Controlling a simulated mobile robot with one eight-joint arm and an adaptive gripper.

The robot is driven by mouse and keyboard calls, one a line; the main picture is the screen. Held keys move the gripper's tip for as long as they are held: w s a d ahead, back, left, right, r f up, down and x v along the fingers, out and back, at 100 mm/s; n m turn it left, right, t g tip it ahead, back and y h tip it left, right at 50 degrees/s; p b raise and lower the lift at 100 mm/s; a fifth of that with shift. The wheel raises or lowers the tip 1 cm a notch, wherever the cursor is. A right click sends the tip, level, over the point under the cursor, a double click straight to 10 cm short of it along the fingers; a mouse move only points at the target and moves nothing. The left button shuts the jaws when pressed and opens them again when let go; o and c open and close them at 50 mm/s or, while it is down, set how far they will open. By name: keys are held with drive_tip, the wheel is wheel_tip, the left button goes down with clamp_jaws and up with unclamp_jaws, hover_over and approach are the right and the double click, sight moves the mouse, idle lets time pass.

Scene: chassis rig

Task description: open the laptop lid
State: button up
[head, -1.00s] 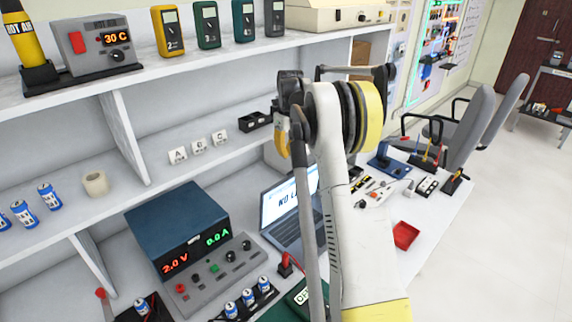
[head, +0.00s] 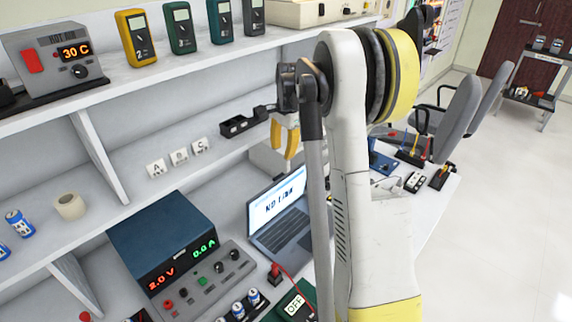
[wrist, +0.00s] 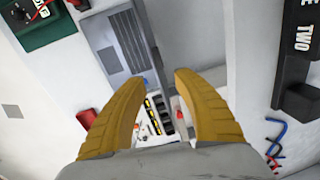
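The grey laptop (head: 282,232) stands on the bench in the head view, right of the blue power supply. Its lid (head: 276,204) is raised, and the lit screen reads "NO LINK". My arm hides the laptop's right side. In the wrist view the laptop's keyboard half (wrist: 122,42) lies beyond my fingers, toward the upper left; the lid is not clear there. My gripper (head: 285,152) is above and behind the laptop in the head view, fingers pointing down. In the wrist view its yellow fingers (wrist: 158,77) are spread apart with nothing between them.
The power supply (head: 165,240) stands left of the laptop. A red-leaded meter (head: 298,302) is in front. Shelves above hold labelled blocks (head: 180,157) and a black socket box (head: 245,122). In the wrist view a red tray (wrist: 86,118) and small parts (wrist: 155,115) lie beyond the fingers.

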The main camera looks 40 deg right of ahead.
sight(280, 175)
drive_tip(key=shift+n, duration=0.6)
drive_tip(key=f+b, duration=0.1)
drive_tip(key=f, duration=0.6)
drive_tip(key=w+f+b, duration=0.1)
drive_tip(key=f, duration=0.3)
drive_tip(key=shift+a+b, duration=0.15)
drive_tip(key=shift+b, duration=0.15)
drive_tip(key=shift+r, duration=0.1)
clamp_jaws()
